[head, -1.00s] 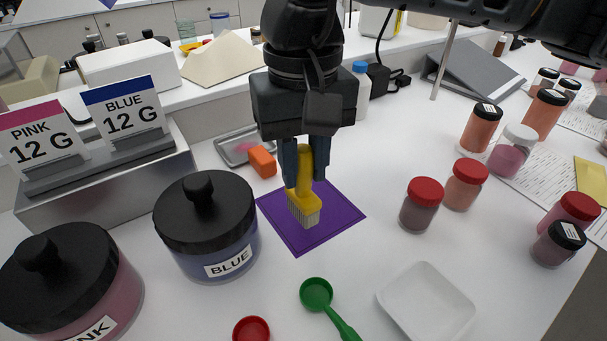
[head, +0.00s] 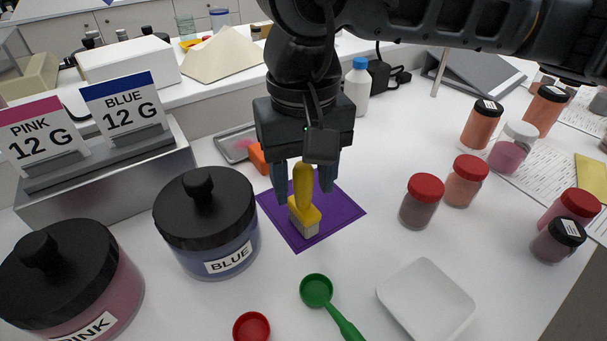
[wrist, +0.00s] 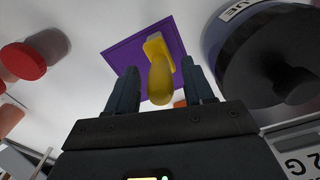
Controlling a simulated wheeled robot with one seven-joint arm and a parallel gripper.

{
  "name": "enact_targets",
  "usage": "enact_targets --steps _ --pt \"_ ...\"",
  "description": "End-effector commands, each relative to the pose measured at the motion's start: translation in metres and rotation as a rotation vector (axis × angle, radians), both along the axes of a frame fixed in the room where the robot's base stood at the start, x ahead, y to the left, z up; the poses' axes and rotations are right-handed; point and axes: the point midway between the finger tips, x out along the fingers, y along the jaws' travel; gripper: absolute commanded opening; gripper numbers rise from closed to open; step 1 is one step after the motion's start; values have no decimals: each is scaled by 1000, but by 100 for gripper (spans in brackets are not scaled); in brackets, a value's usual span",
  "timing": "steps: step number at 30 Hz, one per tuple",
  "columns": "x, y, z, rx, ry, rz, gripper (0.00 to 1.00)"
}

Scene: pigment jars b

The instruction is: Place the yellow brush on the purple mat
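The yellow brush (head: 303,188) stands on the purple mat (head: 340,212), its pale bristles down and its handle pointing up. In the wrist view the brush (wrist: 160,78) lies within the outline of the purple mat (wrist: 122,56). My gripper (head: 303,188) is above the mat, with its fingers spread on either side of the brush handle. The wrist view shows clear gaps between the handle and both fingers of my gripper (wrist: 162,88). The gripper is open and holds nothing.
The blue jar (head: 207,225) stands close left of the mat, with a pink jar (head: 68,275) beyond. An orange block (head: 257,158) and metal tray (head: 233,148) lie behind. A green scoop (head: 318,291) and white dish (head: 425,300) are in front; red-lidded jars (head: 422,202) stand right.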

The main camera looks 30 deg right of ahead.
Motion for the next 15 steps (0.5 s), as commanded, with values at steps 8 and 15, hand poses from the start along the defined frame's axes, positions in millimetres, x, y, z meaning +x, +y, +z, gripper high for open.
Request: enact_targets --steps 8,15 --pt "0 0 3 0 1 0 52" --pt "1 0 37 -2 -6 0 52"
